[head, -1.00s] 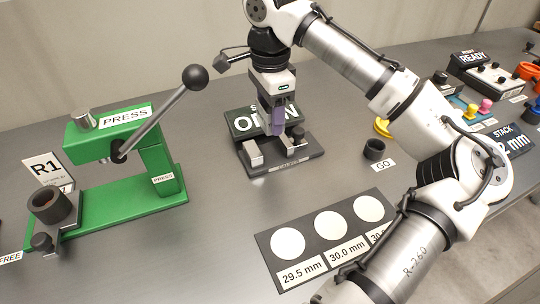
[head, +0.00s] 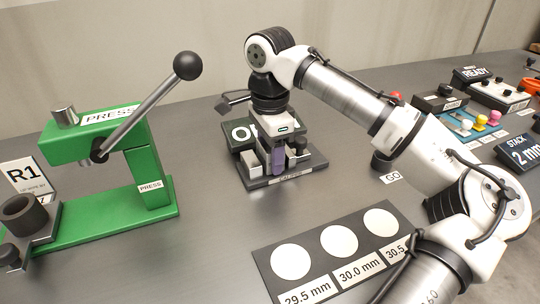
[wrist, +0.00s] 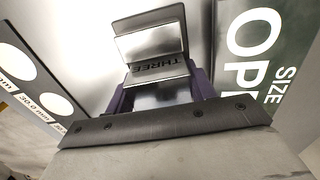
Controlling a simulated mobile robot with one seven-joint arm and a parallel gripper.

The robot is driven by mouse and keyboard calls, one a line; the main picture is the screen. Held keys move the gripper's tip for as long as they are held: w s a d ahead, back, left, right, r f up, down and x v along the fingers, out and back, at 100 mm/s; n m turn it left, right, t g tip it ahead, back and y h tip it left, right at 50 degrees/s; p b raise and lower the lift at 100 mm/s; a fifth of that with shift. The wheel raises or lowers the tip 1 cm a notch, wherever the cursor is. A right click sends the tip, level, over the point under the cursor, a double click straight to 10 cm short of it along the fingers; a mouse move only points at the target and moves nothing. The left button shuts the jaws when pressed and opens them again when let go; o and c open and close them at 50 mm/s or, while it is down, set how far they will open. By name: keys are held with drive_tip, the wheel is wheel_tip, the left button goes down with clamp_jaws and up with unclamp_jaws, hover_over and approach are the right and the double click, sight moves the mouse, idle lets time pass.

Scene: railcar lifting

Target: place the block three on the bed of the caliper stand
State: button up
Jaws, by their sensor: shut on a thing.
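The caliper stand (head: 310,167) is a dark base with grey metal jaw blocks and a size sign reading OPEN behind it. My gripper (head: 278,166), with purple fingers, points down low between the jaw blocks. In the wrist view, my gripper (wrist: 163,88) is shut on block three (wrist: 160,68), a metal block with an upside-down THREE label. A pale metal piece (wrist: 148,40) lies just beyond it, apparently a stand jaw. The underside of block three is hidden, so I cannot tell whether it touches the bed.
The green press (head: 150,170) with its raised lever stands at left. A dark mat with white discs (head: 339,241) lies in front. A dark cup (head: 382,160) with a GO label is right of the stand. Bare tabletop lies between the press and stand.

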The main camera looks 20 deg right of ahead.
drive_tip(key=o, duration=1.2)
drive_tip(key=shift+f, duration=0.1)
drive_tip(key=shift+o, duration=0.2)
wheel_tip(320, 180, up, 12)
drive_tip(key=shift+r+p, duration=0.2)
drive_tip(key=shift+p, duration=0.3)
